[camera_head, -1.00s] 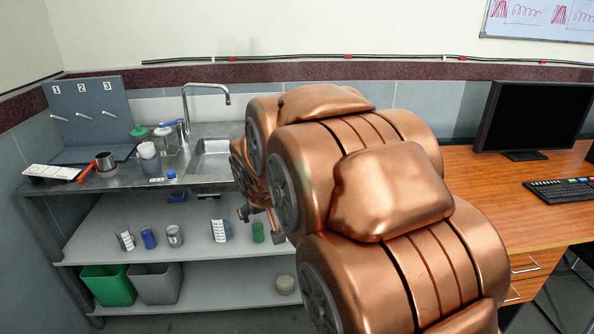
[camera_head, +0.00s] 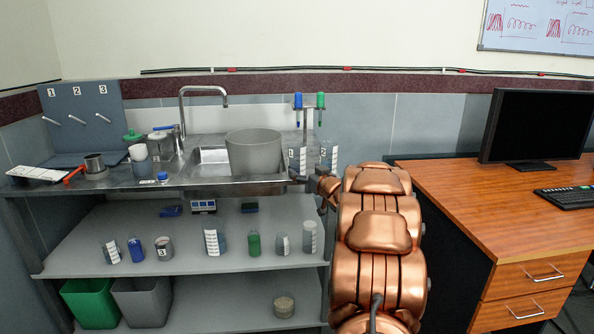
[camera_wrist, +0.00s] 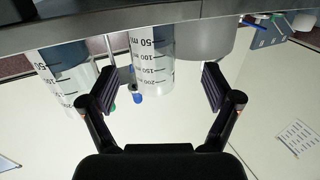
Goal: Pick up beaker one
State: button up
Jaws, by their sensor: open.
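Beaker one (camera_head: 297,158), clear with a white strip marked 1, stands upright at the right end of the metal counter (camera_head: 120,184). Beaker two (camera_head: 328,155) stands just right of it. My gripper (camera_head: 303,184) is at the counter's front edge, close in front of beaker one. The wrist view is upside down. There, beaker one (camera_wrist: 152,62) shows its volume marks and appears between the two open fingers of my gripper (camera_wrist: 160,88), with space on both sides. Beaker two (camera_wrist: 62,65) is beyond the left finger. I see no finger touching beaker one.
A large grey container (camera_head: 254,153) stands over the sink area, left of beaker one; it also shows in the wrist view (camera_wrist: 205,40). A rack with blue and green pipettes (camera_head: 309,104) stands behind the beakers. A wooden desk (camera_head: 450,195) is to the right. Several vessels stand on the shelf below.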

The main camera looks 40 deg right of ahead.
aim_at(301, 164)
jog(key=shift+w+d, duration=0.3)
jog(key=shift+w, duration=0.2)
jog(key=shift+x, duration=0.85)
jog(key=shift+w+d+r, duration=0.15)
jog(key=shift+w+d, duration=0.2)
jog(key=shift+w, duration=0.25)
jog(key=shift+w+d+r, duration=0.1)
jog(key=shift+w+d, duration=0.3)
jog(key=shift+w, duration=0.25)
jog(key=shift+x, duration=1.05)
jog(key=c, duration=1.3)
